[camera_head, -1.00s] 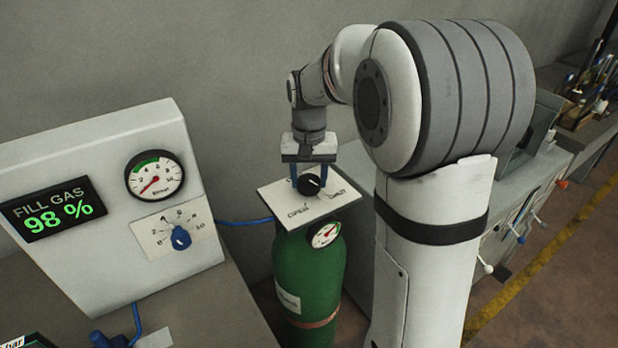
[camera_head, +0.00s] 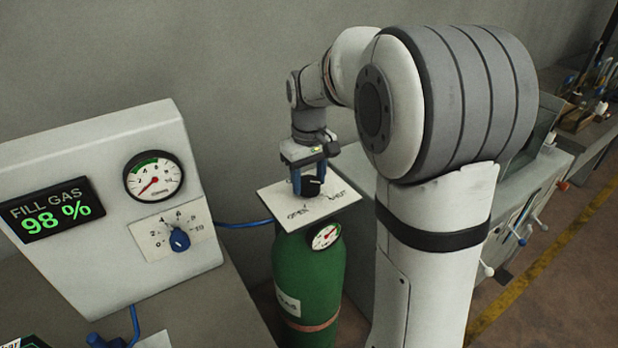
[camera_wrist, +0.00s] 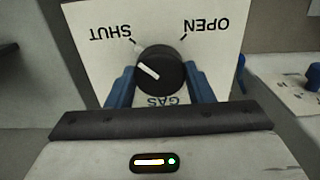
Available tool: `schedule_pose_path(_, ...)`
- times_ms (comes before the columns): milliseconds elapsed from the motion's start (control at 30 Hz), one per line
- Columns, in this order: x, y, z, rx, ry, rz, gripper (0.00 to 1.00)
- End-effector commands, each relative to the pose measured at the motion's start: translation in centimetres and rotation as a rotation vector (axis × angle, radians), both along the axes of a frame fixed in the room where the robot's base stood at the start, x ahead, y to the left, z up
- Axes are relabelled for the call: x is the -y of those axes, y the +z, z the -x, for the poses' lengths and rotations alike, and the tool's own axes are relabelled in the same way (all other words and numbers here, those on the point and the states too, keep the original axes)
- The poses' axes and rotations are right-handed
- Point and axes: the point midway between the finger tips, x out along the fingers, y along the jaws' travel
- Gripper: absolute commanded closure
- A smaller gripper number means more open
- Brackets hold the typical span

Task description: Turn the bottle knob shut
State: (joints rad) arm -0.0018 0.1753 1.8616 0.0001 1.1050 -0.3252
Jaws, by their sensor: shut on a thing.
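The bottle knob (camera_head: 312,187) is round and black with a white pointer line. It stands on a white plate (camera_head: 340,199) on top of the green gas bottle (camera_head: 306,275). The plate is marked OPEN and SHUT. In the wrist view the gripper (camera_wrist: 160,83) partly covers the GAS label.
A grey panel (camera_head: 90,150) to the left carries a FILL GAS 98 % display (camera_head: 50,208), a gauge (camera_head: 154,177) and a blue knob (camera_head: 179,238). A small gauge (camera_head: 325,236) sits on the bottle. A blue hose (camera_head: 243,225) runs to the bottle. A wall is behind.

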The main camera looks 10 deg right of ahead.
Motion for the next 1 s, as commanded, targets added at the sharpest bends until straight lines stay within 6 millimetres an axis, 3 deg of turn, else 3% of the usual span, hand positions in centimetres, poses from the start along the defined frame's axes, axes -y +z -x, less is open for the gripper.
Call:
schedule_pose_path(367,0.1,0.1,-0.1,0.003,0.004,0.0,0.75)
schedule_pose_path(400,0.1,0.1,-0.1,0.003,0.004,0.0,0.5)
schedule_pose_path(633,0.1,0.1,0.0,0.001,0.003,0.001,0.31)
schedule_pose_path(867,0.1,0.1,0.0,0.001,0.003,0.0,0.31)
schedule_pose_path(1000,0.1,1.0,-0.1,0.004,0.002,0.0,0.31)
